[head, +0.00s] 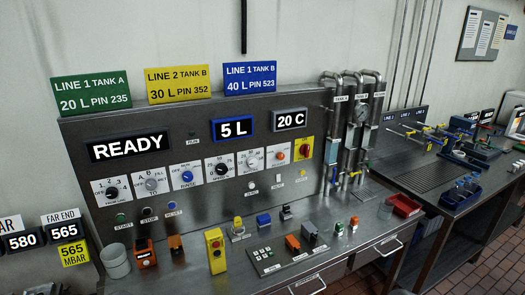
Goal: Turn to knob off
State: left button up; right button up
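A grey control panel (200,135) stands against the wall with a row of knobs on white plates. From left: a dark knob (113,192), a grey knob (152,185), a blue knob (187,178), a black knob (222,169), a light grey knob (251,161) and an orange knob (280,155). A red knob (304,149) sits on a yellow plate at the right end. "OFF" lettering shows on some plates; exact pointer positions are too small to tell. Neither of my grippers is in view.
Below the panel, a metal bench (205,275) holds a white cup (115,262), a yellow button box (215,250), a switch plate (290,255) and a red tray (403,205). Pipes (352,125) rise at right. A second table (440,170) stands farther right.

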aim_at(151, 185)
jog(key=k, duration=0.3)
jog(key=z, duration=0.25)
jog(key=i, duration=0.4)
jog(key=u, duration=1.5)
